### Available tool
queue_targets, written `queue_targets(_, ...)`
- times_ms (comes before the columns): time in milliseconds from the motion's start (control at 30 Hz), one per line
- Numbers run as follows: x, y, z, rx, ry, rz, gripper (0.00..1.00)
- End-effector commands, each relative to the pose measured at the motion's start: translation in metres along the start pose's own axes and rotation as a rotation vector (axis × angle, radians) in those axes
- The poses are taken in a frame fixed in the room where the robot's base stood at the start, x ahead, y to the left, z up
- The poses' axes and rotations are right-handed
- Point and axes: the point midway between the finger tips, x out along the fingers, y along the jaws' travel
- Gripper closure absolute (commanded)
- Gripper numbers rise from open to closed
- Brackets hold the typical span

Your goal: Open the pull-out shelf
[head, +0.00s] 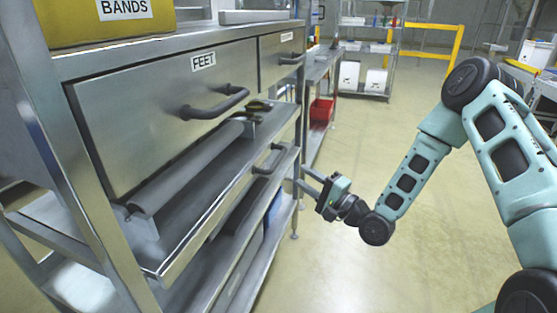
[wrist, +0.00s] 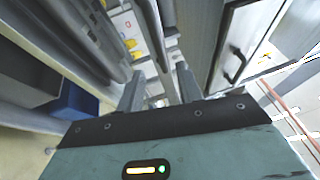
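The pull-out shelf (head: 205,188) is a flat steel surface below the drawer labelled FEET (head: 150,110). A bar handle (head: 270,160) sits along its front edge toward the far end. A long grey roller (head: 190,165) lies on the shelf. My gripper (head: 300,178) is open and empty, with its two fingers apart and pointing toward the bench. It is to the right of the shelf handle and looks apart from it. In the wrist view my fingers (wrist: 158,88) are spread with nothing between them. A dark handle (wrist: 236,65) shows there on a steel front; I cannot tell which one.
The drawer handle (head: 215,103) juts out above the shelf. A yellow bin (head: 100,22) stands on top. A red bin (head: 321,110) sits on racking beyond. A blue box (wrist: 76,100) shows at left in the wrist view. The floor (head: 360,250) beside the bench is clear.

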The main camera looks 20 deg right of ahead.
Motion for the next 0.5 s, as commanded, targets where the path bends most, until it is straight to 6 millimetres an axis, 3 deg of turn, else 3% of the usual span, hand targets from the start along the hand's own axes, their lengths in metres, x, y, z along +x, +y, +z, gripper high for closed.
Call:
queue_targets(300,0.066,0.000,0.001,-0.003,-0.002,-0.001,0.64)
queue_targets(500,0.094,0.000,0.001,-0.001,-0.001,0.001,0.64)
